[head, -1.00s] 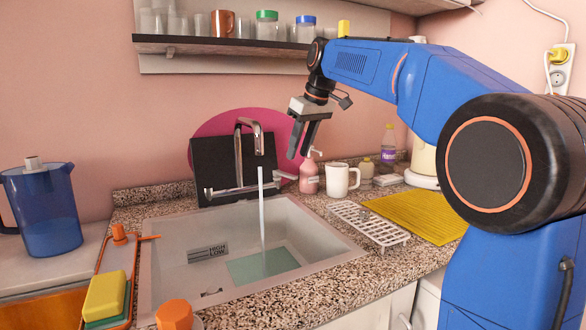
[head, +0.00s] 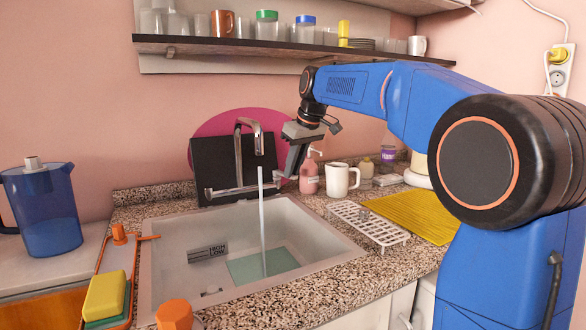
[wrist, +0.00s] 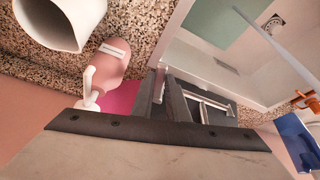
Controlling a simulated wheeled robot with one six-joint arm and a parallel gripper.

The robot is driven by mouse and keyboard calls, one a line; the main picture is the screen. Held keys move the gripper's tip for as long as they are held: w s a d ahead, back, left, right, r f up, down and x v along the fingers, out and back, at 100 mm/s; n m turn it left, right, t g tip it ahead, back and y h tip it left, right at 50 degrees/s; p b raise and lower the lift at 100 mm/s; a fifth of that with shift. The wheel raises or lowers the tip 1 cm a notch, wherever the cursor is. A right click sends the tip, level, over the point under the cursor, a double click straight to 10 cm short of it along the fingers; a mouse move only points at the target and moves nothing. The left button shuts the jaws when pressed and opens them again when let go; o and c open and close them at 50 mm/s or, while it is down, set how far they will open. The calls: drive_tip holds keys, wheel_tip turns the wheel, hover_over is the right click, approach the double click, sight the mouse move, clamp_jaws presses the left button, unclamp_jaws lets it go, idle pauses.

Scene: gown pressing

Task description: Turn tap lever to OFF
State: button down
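The chrome tap (head: 239,155) stands behind the sink, its spout bent over the basin, and a stream of water (head: 262,225) runs from it. A short lever end (head: 277,174) shows at the right of its horizontal body, partly hidden by my gripper. My gripper (head: 289,174) points down at the lever; I cannot tell whether it touches it. The fingers overlap in the head view, so their gap is unclear. In the wrist view, chrome tap parts (wrist: 210,101) show beyond the gripper's dark bar (wrist: 155,131).
A pink soap bottle (head: 309,176) and a white mug (head: 341,179) stand close right of my gripper. A black board (head: 212,165) is behind the tap. A white rack (head: 368,224) lies right of the sink (head: 152,262). The shelf (head: 220,46) runs above.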

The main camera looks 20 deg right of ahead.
drive_tip(key=shift+s+a, duration=0.1)
drive_tip(key=shift+a, duration=0.05)
drive_tip(key=shift+s+a+m+t+h, duration=0.15)
drive_tip(key=shift+a+m+h, duration=0.45)
drive_tip(key=shift+m, duration=0.6)
drive_tip(key=shift+s+a+m+t+h, duration=0.1)
drive_tip(key=shift+a+m+h, duration=0.25)
drive_tip(key=shift+a+m, duration=0.7)
drive_tip(key=shift+s+a+m+t+h, duration=0.15)
drive_tip(key=shift+a+m+h, duration=0.35)
drive_tip(key=shift+m, duration=0.85)
drive_tip(key=c, duration=1.7)
unclamp_jaws()
drive_tip(key=shift+d, duration=0.1)
